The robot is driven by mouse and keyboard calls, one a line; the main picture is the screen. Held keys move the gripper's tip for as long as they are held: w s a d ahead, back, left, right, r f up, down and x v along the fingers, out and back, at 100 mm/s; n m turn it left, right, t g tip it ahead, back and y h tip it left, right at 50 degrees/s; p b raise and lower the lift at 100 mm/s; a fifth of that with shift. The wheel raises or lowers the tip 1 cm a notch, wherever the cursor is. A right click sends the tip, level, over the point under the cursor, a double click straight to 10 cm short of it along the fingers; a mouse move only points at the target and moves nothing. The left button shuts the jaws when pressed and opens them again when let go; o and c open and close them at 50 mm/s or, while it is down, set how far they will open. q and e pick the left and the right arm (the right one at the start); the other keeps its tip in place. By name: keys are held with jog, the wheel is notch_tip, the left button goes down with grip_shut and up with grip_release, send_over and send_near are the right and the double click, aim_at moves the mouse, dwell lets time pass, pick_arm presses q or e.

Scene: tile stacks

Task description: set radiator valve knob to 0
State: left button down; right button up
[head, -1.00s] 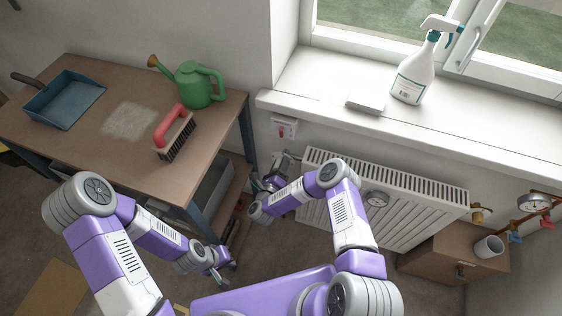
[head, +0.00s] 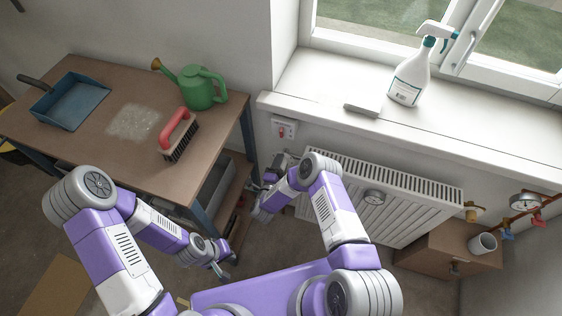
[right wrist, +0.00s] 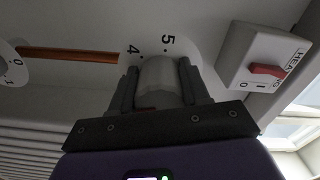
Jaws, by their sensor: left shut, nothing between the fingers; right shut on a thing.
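The radiator valve knob (right wrist: 160,80) is a pale cylinder in the right wrist view. It stands in front of a white dial plate (right wrist: 130,47) whose visible marks read 4 and 5. My right gripper (head: 269,179) is at the radiator's left end in the head view, shut on the knob, one finger on each side. The knob's pointer cannot be made out clearly, and the fingers hide part of the dial. My left gripper (head: 221,270) is shut and empty, low beside the workbench.
The radiator (head: 400,205) stands under the window sill (head: 440,135). A switch box with a red rocker (right wrist: 266,70) is close right of my right gripper. Another dial (right wrist: 12,68) is at the left. The workbench (head: 110,150) borders my left arm.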

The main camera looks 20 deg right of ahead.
jog(key=n, duration=0.4)
jog(key=shift+n+p, duration=0.3)
jog(key=n, duration=0.3)
jog(key=shift+n, duration=0.3)
jog(key=n, duration=0.4)
jog(key=shift+n, duration=0.3)
jog(key=n+b, duration=0.1)
jog(key=n, duration=0.2)
jog(key=shift+n, duration=0.3)
jog(key=n+b, duration=0.1)
jog(key=n, duration=0.2)
jog(key=shift+n, duration=0.3)
jog(key=n+b, duration=0.2)
jog(key=n, duration=0.2)
jog(key=shift+n, duration=0.3)
jog(key=n+b, duration=0.1)
jog(key=n, duration=0.3)
jog(key=shift+n+b, duration=0.7)
jog(key=shift+n, duration=1.3)
